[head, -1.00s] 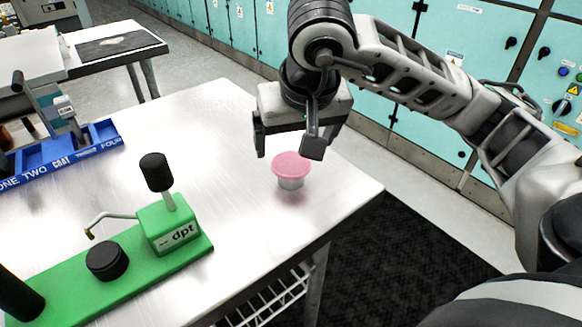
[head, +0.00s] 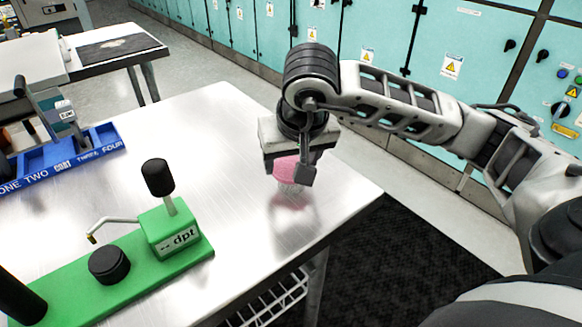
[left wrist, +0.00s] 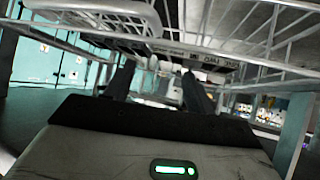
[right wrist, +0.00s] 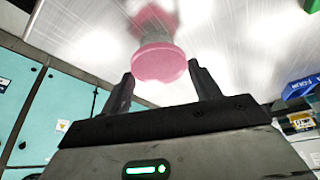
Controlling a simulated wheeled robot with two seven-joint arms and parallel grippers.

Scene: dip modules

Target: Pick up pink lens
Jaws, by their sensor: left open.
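The pink lens (head: 286,169), a pink disc on a clear cup-like body, is upright near the right corner of the metal table. My right gripper (head: 288,172) is down around it, with a finger at each side and partly covering it. In the right wrist view the pink lens (right wrist: 160,63) lies between the fingertips (right wrist: 160,70). Its edges look very close to both tips; whether they grip it I cannot tell. My left gripper (left wrist: 158,80) is open and empty, in the left wrist view only, facing wire racks.
A green stand (head: 130,270) marked "dpt", with a black knob and bent spout, is on the table (head: 235,150) left of the lens. A blue tray (head: 70,158) with labelled compartments is farther left. The table between stand and lens is clear.

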